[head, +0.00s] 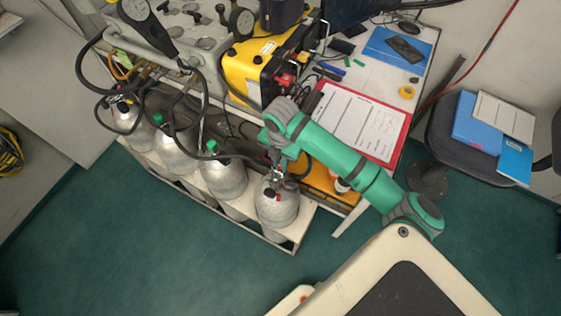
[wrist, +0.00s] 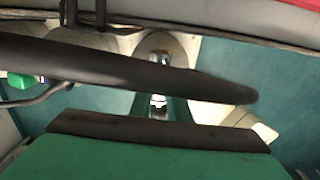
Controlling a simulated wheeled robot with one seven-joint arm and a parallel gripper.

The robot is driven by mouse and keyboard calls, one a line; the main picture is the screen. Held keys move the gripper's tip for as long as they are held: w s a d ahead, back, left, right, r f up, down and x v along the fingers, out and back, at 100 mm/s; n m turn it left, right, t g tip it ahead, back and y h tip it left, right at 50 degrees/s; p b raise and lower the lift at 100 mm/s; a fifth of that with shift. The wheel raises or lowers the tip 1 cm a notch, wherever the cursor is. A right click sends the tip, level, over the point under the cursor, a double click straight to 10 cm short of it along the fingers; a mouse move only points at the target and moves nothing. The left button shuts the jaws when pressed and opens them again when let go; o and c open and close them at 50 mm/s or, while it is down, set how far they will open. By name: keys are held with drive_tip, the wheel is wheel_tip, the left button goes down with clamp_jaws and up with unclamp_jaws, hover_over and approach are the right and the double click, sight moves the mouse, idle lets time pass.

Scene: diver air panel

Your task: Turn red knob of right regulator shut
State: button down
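The right silver cylinder (head: 277,212) stands at the right end of the cylinder rack. A small red part (head: 278,196), which may be the red knob, shows at its top beside a dark fitting. My gripper (head: 279,176) points down just above this cylinder top. Its fingers are too small and covered to tell open from shut, or whether they touch the knob. In the wrist view, a thick black hose (wrist: 120,75) crosses in front of the camera. Below it, a small metal fitting (wrist: 158,103) shows, with no red knob visible.
Several more silver cylinders (head: 223,178) with green or black tops stand to the left, with black hoses looping above. A yellow case (head: 247,72) and a red clipboard (head: 358,122) lie on the bench behind. A chair (head: 450,135) stands right. Green floor is free in front.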

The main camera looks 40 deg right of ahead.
drive_tip(key=shift+m, duration=0.3)
drive_tip(key=m, duration=1)
drive_tip(key=shift+m, duration=0.4)
drive_tip(key=m, duration=0.5)
drive_tip(key=shift+m, duration=2.8)
drive_tip(key=c, duration=1.7)
unclamp_jaws()
drive_tip(key=shift+o, duration=0.2)
